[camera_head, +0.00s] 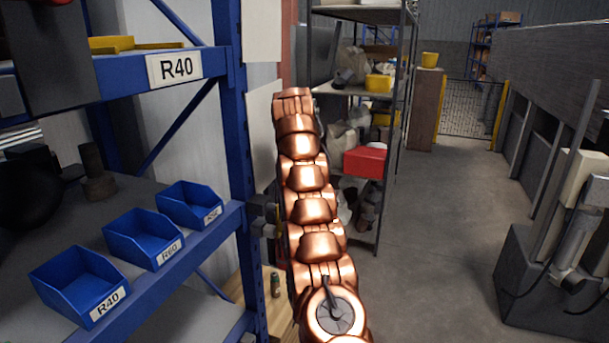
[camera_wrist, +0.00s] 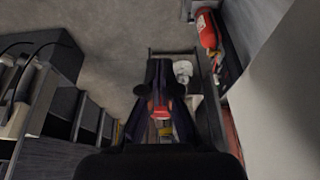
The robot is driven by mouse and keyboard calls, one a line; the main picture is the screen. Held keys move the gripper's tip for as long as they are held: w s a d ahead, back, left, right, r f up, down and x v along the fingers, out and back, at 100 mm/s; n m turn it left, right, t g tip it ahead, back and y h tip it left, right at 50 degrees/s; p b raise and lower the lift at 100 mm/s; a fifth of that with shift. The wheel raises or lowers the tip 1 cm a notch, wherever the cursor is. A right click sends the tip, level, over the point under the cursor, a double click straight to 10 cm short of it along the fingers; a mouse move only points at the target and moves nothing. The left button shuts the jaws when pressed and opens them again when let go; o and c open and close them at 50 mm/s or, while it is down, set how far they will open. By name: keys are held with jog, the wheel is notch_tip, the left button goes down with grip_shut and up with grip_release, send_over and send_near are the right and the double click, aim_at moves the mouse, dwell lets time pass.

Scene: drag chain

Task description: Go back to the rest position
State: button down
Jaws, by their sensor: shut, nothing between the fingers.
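My gripper (camera_wrist: 160,75) is dark and points away from the camera in the wrist view. Its fingers are together and hold nothing. Past it lie bare grey floor and a shelf unit with a red thing on it, partly hidden by the fingers. In the head view I cannot make out my gripper.
Close on the left stands a blue rack (camera_head: 235,120) with blue bins (camera_head: 150,238) labelled R40 and R60. Behind it is a grey shelf unit (camera_head: 350,90) with a red box (camera_head: 366,161). A grey machine (camera_head: 540,270) stands at right. The aisle (camera_head: 450,200) between is clear. A red fire extinguisher (camera_wrist: 207,32) shows in the wrist view.

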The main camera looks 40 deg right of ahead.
dwell(0.5)
jog(key=s+a+r+n+g+y, duration=0.1)
jog(key=s+a+n, duration=0.1)
jog(key=s+a, duration=0.45)
jog(key=s+a+r+n, duration=0.1)
jog(key=s+a+n, duration=0.2)
jog(key=a, duration=0.7)
jog(key=s+a+r+n+g+y, duration=0.1)
jog(key=s+a+n, duration=0.1)
jog(key=s+a, duration=0.45)
jog(key=s+a+f+n, duration=0.1)
jog(key=s+a+f, duration=0.3)
jog(key=s, duration=0.6)
jog(key=s+a+f+n+g, duration=0.1)
jog(key=s+a+f, duration=0.3)
jog(key=s, duration=0.7)
jog(key=s+a+f+n+y, duration=0.1)
jog(key=s+a+f+n, duration=0.2)
jog(key=s, duration=0.7)
jog(key=a+f, duration=0.2)
jog(key=a, duration=0.2)
jog(key=shift+s+a+g, duration=0.2)
jog(key=shift+a+g, duration=0.15)
jog(key=shift+g, duration=0.05)
